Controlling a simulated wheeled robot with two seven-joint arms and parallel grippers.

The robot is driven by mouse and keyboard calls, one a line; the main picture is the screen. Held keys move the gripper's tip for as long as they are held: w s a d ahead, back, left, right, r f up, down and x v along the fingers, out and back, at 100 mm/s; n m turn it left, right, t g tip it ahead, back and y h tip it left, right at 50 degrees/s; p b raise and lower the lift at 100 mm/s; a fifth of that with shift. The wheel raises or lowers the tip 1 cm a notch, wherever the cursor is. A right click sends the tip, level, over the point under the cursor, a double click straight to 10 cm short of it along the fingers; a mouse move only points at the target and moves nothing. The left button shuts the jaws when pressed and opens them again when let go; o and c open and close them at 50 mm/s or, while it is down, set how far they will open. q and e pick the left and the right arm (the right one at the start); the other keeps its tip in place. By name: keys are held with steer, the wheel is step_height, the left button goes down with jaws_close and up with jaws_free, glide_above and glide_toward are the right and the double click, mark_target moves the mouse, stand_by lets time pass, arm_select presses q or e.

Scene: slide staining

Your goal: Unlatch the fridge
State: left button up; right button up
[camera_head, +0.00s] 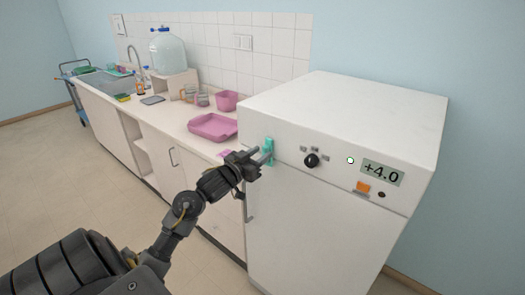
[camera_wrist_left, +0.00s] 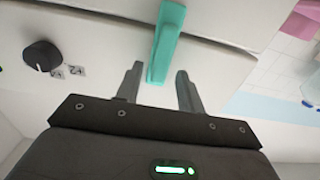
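The white fridge (camera_head: 320,225) stands at the right in the head view. Its door looks shut. A green latch (camera_head: 268,150) sits at the upper left of its front, and it also shows in the left wrist view (camera_wrist_left: 168,38). My left gripper (camera_head: 265,157) is at the latch in the head view. In the left wrist view my left gripper (camera_wrist_left: 158,82) is open, with one finger on either side of the latch's end and visible gaps to it. My right gripper is in neither view.
A black knob (camera_head: 311,160) and a display (camera_head: 381,172) reading +4.0 are on the fridge's front panel. A counter with a pink tray (camera_head: 213,126), a pink tub (camera_head: 227,100) and a large water bottle (camera_head: 167,52) runs left of the fridge.

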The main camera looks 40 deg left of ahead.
arm_select(q)
steer(key=shift+w, duration=0.8)
steer(key=shift+c, duration=0.2)
steer(key=c, duration=0.7)
